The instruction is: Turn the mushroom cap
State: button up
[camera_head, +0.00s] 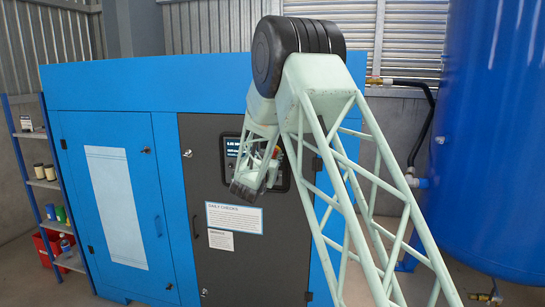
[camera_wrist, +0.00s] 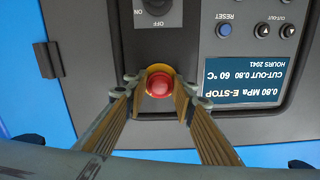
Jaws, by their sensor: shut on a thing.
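The red mushroom cap (camera_wrist: 158,83) sits on a yellow collar on the dark control panel (camera_wrist: 188,50). In the wrist view my gripper (camera_wrist: 159,96) has one finger on each side of the cap and is shut on it. The panel appears upside down there. Its display (camera_wrist: 245,80) reads "E-STOP", 0.80 MPa and 60 °C. In the head view my arm reaches down in front of the panel and hides most of the cap and fingers.
An ON knob (camera_wrist: 156,6) and a RESET button (camera_wrist: 225,30) are on the same panel. The panel is set in the blue cabinet (camera_head: 110,85). A big blue tank (camera_head: 490,130) stands at right, with a black hose (camera_head: 428,110) beside it. Shelves (camera_head: 45,183) stand at left.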

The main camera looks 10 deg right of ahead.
jog(key=o, duration=0.9)
jog(key=shift+s, duration=0.15)
jog(key=shift+v, duration=5.9)
jog(key=shift+r, duration=0.1)
